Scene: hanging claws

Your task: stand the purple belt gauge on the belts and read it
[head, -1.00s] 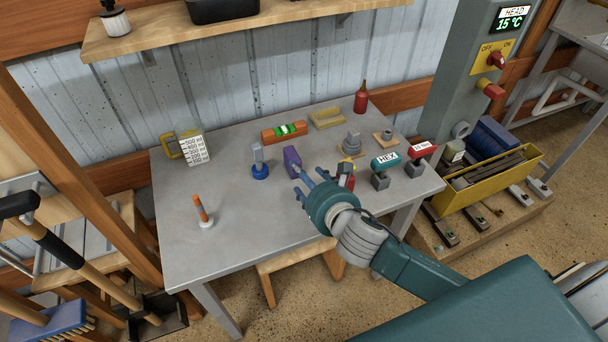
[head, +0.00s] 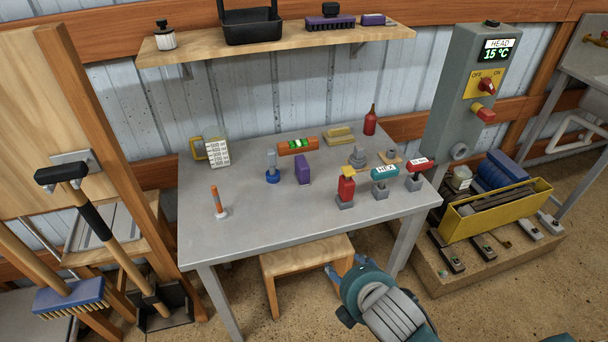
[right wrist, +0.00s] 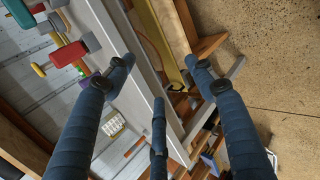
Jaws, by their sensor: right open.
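A purple block (head: 303,170), which I take to be the belt gauge, stands upright on the grey table, beside a blue-based tool. No readable face shows on it. My right gripper (head: 346,268) is below and in front of the table, near the wooden stool and well apart from the block. In the right wrist view its fingers (right wrist: 160,82) are spread with nothing between them. Dark strips (head: 494,194) lie in a yellow tray at the right; I cannot tell whether they are the belts. My left gripper is not in view.
The grey table (head: 262,222) has a clear front left area. Red (head: 346,188) and teal (head: 385,173) tools stand near its right side. A wooden stool (head: 300,262) is tucked below. A grey machine column (head: 462,110) rises at the right. More purple items (head: 330,22) lie on the shelf.

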